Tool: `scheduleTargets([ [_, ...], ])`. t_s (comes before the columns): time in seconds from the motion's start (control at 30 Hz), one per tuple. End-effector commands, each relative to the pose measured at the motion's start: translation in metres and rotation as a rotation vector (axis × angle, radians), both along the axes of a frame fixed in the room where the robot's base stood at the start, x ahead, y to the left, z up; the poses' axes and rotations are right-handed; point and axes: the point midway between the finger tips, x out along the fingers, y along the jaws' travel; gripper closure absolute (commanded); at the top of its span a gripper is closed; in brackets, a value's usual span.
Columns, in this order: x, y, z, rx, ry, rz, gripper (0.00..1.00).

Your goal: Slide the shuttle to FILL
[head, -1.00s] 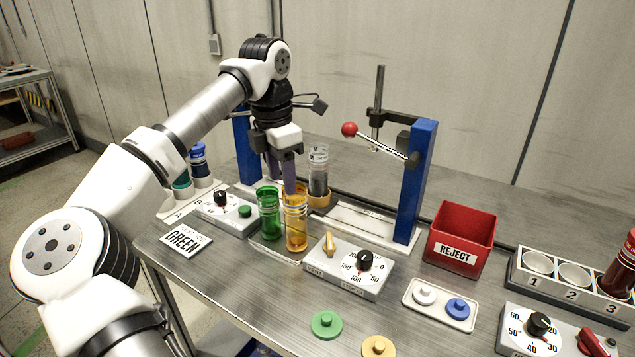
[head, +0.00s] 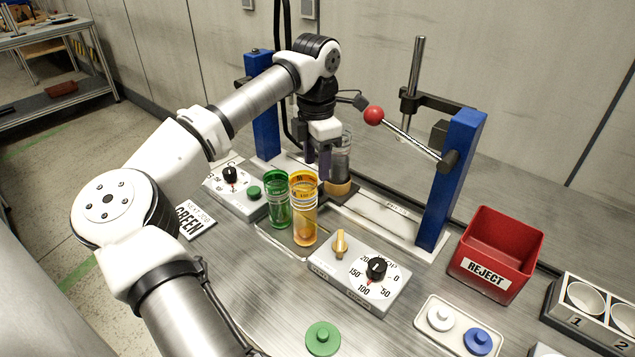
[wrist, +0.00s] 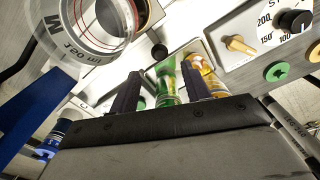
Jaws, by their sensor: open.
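The shuttle, seen as a dark plate with a yellow ring (head: 340,189), sits on the pale track (head: 392,222) between the two blue posts. A clear marked cylinder with dark contents (head: 341,160) stands upright in the ring; it also shows large at the upper left of the wrist view (wrist: 97,22). My gripper (head: 318,166) is open and empty, pointing down just in front and to the left of the cylinder, partly covering it. In the wrist view its two dark fingers (wrist: 157,92) are apart, with the cylinder outside them. The track's lettering is too small to read.
A green tube (head: 278,203) and an amber tube (head: 303,220) stand close in front of my gripper. A red-knobbed lever (head: 373,115) reaches in from the right blue post (head: 453,180). A dial box (head: 358,272) and a red REJECT bin (head: 490,256) are nearer right.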

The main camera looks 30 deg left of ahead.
Motion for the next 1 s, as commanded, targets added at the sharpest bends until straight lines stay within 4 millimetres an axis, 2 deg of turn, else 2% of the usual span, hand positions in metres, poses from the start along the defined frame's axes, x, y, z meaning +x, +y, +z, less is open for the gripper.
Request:
scheduleTargets([
  [0.2, 0.000, -0.001, -0.042, -0.003, 0.002, -0.001, 0.53],
  [0.33, 0.000, -0.001, -0.058, -0.002, 0.001, 0.000, 0.53],
  [0.5, 0.000, 0.000, -0.068, 0.000, -0.001, 0.000, 0.53],
  [0.77, 0.000, 0.000, -0.069, 0.000, -0.001, 0.000, 0.53],
  [1.0, 0.000, 0.000, -0.069, 0.000, -0.001, 0.000, 0.83],
])
